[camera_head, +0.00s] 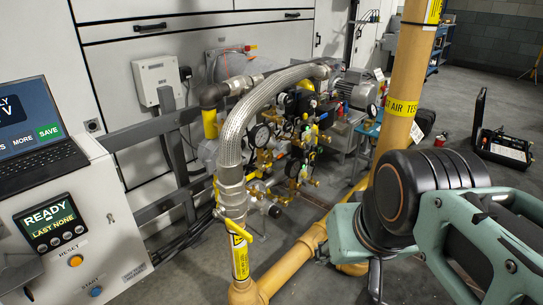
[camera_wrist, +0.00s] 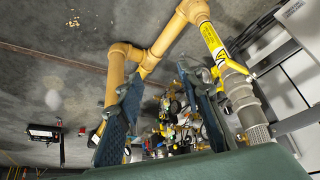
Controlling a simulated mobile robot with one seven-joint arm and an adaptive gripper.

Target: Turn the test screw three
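The valve train (camera_head: 290,145) is a dense cluster of round gauges, brass fittings and small red, blue and yellow parts. It stands behind the braided hose in the head view. It also shows between and beyond my fingers in the wrist view (camera_wrist: 178,125). The test screws are too small to tell apart, so I cannot single out test screw three. My gripper (camera_wrist: 160,78) is open, with two blue fingers spread apart and nothing seen between their tips. It is apart from the valve train. In the head view my arm covers the lower right and the fingers are not clear.
A braided hose (camera_head: 236,125) arches before the cluster. Yellow pipes (camera_head: 290,257) run along the floor, and one rises (camera_head: 398,85) beside my arm. A control panel (camera_head: 75,235) and laptop (camera_head: 38,125) stand left. An open case (camera_head: 503,146) lies on the floor at right.

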